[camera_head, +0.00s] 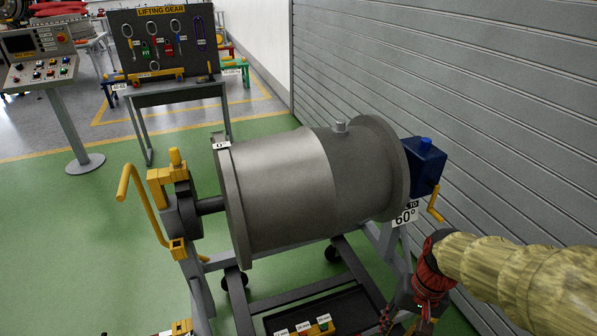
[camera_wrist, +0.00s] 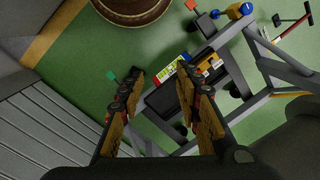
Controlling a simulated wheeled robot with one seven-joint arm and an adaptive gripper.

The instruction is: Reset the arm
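My arm, with a wooden-looking sleeve and a dark red joint, comes in from the right in the head view. My gripper (camera_head: 424,322) hangs low at the bottom right, beside the lower frame of the stand and cut off by the picture edge. In the wrist view my gripper (camera_wrist: 158,84) points down toward the stand's base, its two fingers wide apart. Nothing shows between the fingers except the tray and floor beyond.
A grey metal drum (camera_head: 290,185) lies on a wheeled stand (camera_head: 290,296), with a blue gearbox (camera_head: 424,165) and yellow crank close to my arm. A slatted wall (camera_head: 450,80) is at right. A control console (camera_head: 38,60) and lifting-gear board (camera_head: 165,45) stand behind. Green floor (camera_head: 80,240) is open at left.

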